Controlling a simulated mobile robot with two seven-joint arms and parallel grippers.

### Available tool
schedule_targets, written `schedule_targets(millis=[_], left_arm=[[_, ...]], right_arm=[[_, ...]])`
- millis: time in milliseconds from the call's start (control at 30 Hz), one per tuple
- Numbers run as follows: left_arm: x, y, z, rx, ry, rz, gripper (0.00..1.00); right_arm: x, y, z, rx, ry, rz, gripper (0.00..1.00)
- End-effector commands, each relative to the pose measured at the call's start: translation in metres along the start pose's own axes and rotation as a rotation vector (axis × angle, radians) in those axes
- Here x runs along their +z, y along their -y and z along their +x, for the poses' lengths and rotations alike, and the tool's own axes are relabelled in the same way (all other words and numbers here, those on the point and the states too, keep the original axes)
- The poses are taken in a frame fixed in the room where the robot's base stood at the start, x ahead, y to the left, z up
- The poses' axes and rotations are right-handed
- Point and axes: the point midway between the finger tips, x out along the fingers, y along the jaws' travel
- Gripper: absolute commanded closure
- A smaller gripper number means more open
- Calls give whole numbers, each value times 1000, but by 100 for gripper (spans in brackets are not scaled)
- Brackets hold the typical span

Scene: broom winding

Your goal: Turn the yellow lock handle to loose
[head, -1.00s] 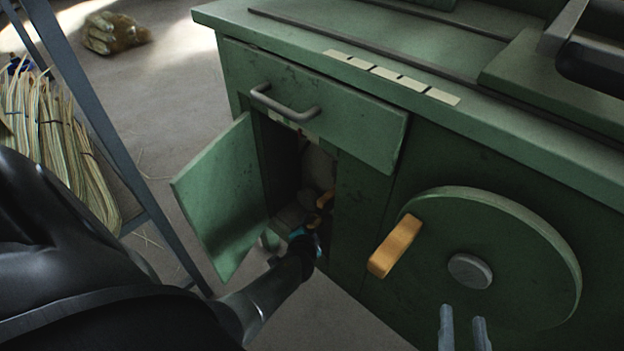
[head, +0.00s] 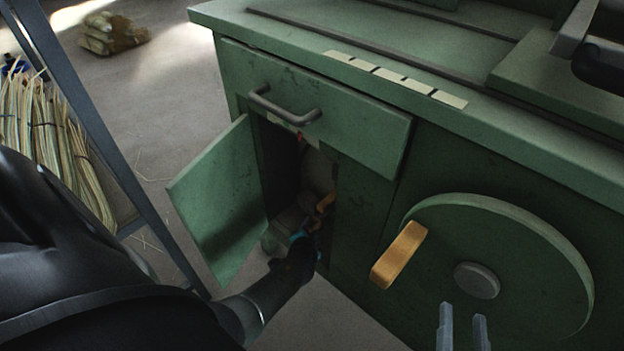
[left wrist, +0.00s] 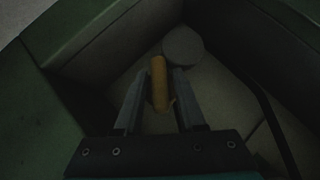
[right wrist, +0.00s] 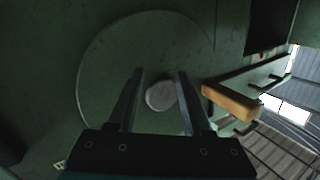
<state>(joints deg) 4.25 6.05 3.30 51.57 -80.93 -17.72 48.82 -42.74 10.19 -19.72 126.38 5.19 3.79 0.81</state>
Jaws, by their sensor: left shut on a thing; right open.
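The yellow lock handle (left wrist: 159,83) is a short bar inside the open, dark cabinet. In the left wrist view it points up the picture, between the fingers of my left gripper (left wrist: 157,80). That gripper is shut on it. In the head view the handle (head: 325,204) shows only partly, and my left gripper (head: 312,228) reaches through the cabinet opening, its fingers hard to make out in shadow. My right gripper (head: 463,324) is open and empty in front of the green wheel; its fingers (right wrist: 157,75) show on either side of the wheel's grey hub.
The green handwheel (head: 540,255) has its own orange-yellow crank grip (head: 398,254). A grey round part (left wrist: 183,46) sits beside the handle. Straw bundles (head: 45,150) lie at left.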

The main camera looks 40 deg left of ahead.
Motion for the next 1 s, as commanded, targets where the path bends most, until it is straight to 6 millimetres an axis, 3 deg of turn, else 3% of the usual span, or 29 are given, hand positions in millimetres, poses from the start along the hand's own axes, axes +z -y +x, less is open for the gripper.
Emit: schedule_targets(millis=[133, 600, 1000], left_arm=[[-2, 0, 0, 1, -5, -1, 100], [-8, 0, 1, -4, -13, 7, 100], [-9, -5, 1, -130, -10, 144, 100]], right_arm=[[0, 0, 0, 0, 1, 0, 50], [0, 0, 0, 0, 2, 0, 50], [0, 0, 0, 0, 1, 0, 50]])
